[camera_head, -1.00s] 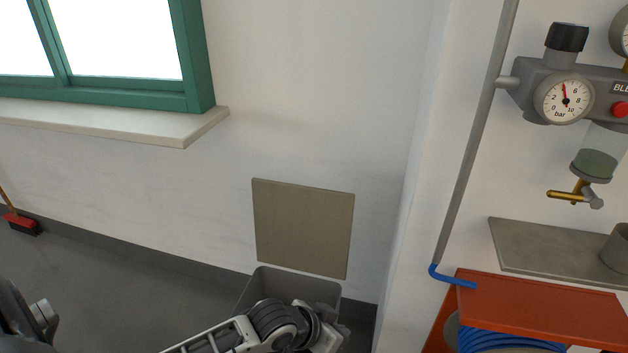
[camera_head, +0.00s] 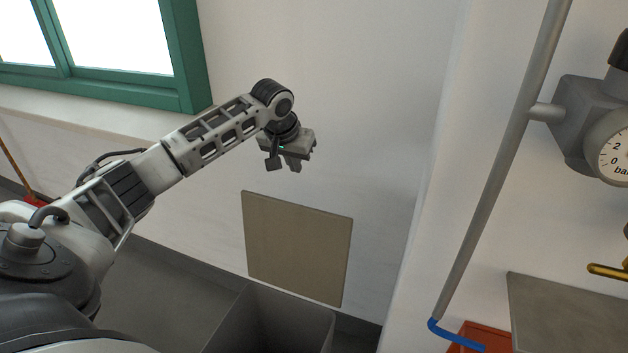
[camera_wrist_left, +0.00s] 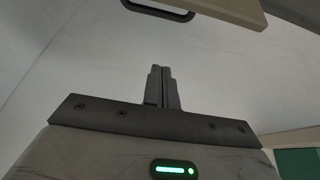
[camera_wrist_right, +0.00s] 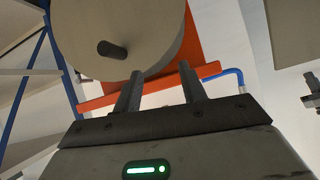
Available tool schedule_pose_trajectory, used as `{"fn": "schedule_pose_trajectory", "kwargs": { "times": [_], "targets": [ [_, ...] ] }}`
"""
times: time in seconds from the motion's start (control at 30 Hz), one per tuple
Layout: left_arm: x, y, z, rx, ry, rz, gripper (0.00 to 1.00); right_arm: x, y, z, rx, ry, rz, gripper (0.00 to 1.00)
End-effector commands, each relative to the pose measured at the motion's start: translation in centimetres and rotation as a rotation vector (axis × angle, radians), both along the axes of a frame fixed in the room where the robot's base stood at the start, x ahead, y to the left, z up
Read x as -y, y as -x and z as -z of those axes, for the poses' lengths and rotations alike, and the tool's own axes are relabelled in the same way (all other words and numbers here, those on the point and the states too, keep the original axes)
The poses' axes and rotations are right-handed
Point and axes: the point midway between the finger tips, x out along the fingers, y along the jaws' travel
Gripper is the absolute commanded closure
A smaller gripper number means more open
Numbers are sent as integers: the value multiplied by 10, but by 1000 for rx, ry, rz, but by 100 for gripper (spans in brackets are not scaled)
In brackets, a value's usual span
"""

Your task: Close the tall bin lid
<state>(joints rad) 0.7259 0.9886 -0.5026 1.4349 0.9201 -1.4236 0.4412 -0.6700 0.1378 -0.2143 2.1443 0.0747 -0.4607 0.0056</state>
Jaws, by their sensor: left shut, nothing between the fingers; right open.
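The tall bin (camera_head: 238,318) is a grey open-topped box at the bottom of the head view. Its beige square lid (camera_head: 297,248) stands upright behind the opening, against or near the wall, so the bin is open. My left gripper (camera_head: 293,164) is above the lid's top edge, pointing down and apart from it. Its fingers (camera_wrist_left: 161,72) are together and empty in the left wrist view. A beige panel edge (camera_wrist_left: 225,10) shows beyond them, probably the lid. My right gripper (camera_wrist_right: 161,72) is open and empty; it is outside the head view.
A green window (camera_head: 185,60) with a sill is at the left. A grey pipe (camera_head: 500,180) and gauge (camera_head: 612,150) stand at the right. In the right wrist view, a round grey body (camera_wrist_right: 150,35) with a dark knob and an orange bar (camera_wrist_right: 95,103) are close beyond the fingers.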

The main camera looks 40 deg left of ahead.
Motion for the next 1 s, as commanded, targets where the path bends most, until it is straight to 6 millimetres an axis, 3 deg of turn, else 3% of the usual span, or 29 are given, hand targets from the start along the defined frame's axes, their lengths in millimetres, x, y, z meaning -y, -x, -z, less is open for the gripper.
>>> {"fn": "schedule_pose_trajectory", "kwargs": {
  "times": [0.17, 0.7, 1.0],
  "targets": [
    [-2, -5, 14, -3, 2, -2, 100, 0, 2, 3, -5, 0, 0, 59],
    [-11, -39, 95, -1, 1, -1, 100, -2, 6, 9, -7, -17, 1, 59],
    [-4, -9, 93, -1, -4, 2, 100, -1, 5, 1, -9, -7, 0, 59]
  ]
}}
